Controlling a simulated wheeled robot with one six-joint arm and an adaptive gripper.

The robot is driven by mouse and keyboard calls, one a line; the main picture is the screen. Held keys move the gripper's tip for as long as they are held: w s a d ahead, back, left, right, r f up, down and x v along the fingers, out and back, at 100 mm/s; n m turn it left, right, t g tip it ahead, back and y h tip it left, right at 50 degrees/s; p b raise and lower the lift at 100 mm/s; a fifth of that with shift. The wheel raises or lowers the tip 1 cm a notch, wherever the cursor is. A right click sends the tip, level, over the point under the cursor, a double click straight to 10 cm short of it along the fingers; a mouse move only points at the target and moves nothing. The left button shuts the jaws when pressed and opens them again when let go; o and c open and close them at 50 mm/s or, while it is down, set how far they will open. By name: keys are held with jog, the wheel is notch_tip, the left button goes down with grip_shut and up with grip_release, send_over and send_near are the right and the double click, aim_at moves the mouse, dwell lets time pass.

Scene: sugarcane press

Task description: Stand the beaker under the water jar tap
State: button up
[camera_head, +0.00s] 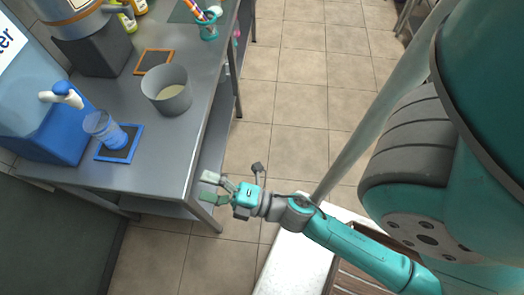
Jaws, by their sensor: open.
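The beaker (105,130) is a clear, blue-tinted cup on the blue-framed mat (131,146) at the left of the grey counter. It looks slightly tilted in this view and stands below and right of the white tap (66,96). The tap sticks out from the blue water jar (28,84) at the left edge. I cannot tell whether the beaker is exactly under the spout. My gripper (212,187) is open and empty, beside the counter's front corner and well to the right of the beaker. Nothing lies between its fingers.
A grey pot (167,98) with pale content stands on the counter (85,178) right of the beaker. Behind are an orange-framed mat (154,62), a dark machine (98,50) and a teal pen cup (208,28). The tiled floor (290,90) right of the counter is clear.

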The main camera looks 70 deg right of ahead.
jog(key=s+d+f+m+g+h, duration=0.1)
jog(key=s+m+g+h, duration=0.1)
jog(key=s+m, duration=0.7)
jog(key=s+d+f+m+g+h, duration=0.1)
jog(key=s+d+m+g, duration=0.1)
jog(key=s+m, duration=0.7)
jog(key=shift+f+g+h, duration=0.35)
jog(key=shift+g+h, duration=0.05)
jog(key=shift+g, duration=0.2)
